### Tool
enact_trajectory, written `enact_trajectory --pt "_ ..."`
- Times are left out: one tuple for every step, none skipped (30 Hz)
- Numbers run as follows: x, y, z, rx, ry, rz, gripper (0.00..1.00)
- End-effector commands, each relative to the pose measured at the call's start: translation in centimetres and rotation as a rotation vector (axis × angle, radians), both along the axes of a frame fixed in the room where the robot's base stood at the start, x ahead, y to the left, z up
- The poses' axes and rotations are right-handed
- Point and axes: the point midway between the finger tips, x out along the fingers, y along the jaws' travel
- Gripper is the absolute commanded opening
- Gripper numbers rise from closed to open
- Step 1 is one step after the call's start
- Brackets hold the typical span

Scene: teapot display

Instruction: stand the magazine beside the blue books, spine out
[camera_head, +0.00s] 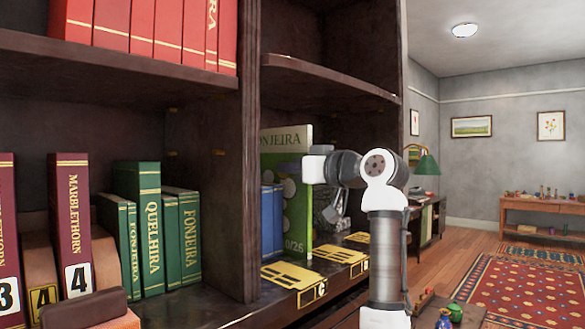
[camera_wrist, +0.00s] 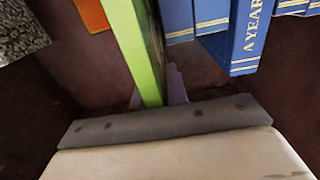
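The magazine (camera_head: 297,215) is thin, with a green and white cover reading "FONJEIRA". It is upright in the right-hand shelf bay in the head view. In the wrist view its bright green edge (camera_wrist: 135,45) runs between my fingers. My gripper (camera_head: 306,168) is at its right-hand edge; the fingertips (camera_wrist: 158,92) sit close on both sides, shut on it. The blue books (camera_head: 271,215) stand just left of the magazine; in the wrist view they are on the right (camera_wrist: 240,35), with a small gap. I cannot tell whether the magazine's bottom touches the shelf.
A dark upright panel (camera_head: 250,150) closes the bay on the left, with a shelf board (camera_head: 325,80) above. Yellow labels (camera_head: 290,276) lie along the front edge. A grey speckled object (camera_head: 333,208) stands beyond the magazine.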

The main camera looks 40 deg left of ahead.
Motion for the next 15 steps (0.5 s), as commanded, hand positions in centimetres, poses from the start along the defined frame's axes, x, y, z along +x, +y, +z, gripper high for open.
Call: enact_trajectory --pt "0.01 0.01 0.02 0.0 0.0 0.0 0.23" --pt "0.0 0.01 0.02 0.0 0.0 0.0 0.26" --pt "0.0 0.01 0.02 0.0 0.0 0.0 0.32" --pt "0.0 0.01 0.02 0.0 0.0 0.0 0.33" --pt "0.0 0.01 0.03 0.0 0.0 0.0 0.33" --pt "0.0 0.0 0.03 0.0 0.0 0.0 0.33" --pt "0.0 0.01 0.03 0.0 0.0 0.0 0.33" --pt "0.0 0.0 0.03 0.0 0.0 0.0 0.33" --pt "0.0 0.01 0.04 0.0 0.0 0.0 0.33" --pt "-0.01 0.0 0.04 0.0 0.0 0.0 0.33" --pt "-0.01 0.0 0.08 0.0 0.0 0.0 0.33" --pt "-0.01 0.0 0.21 0.0 0.0 0.0 0.33" --pt "-0.03 -0.01 0.39 0.0 -0.001 0.0 0.33" --pt "-0.02 -0.1 0.48 0.0 -0.001 0.0 0.33" --pt "0.0 -0.54 0.27 0.001 -0.001 -0.001 0.33"
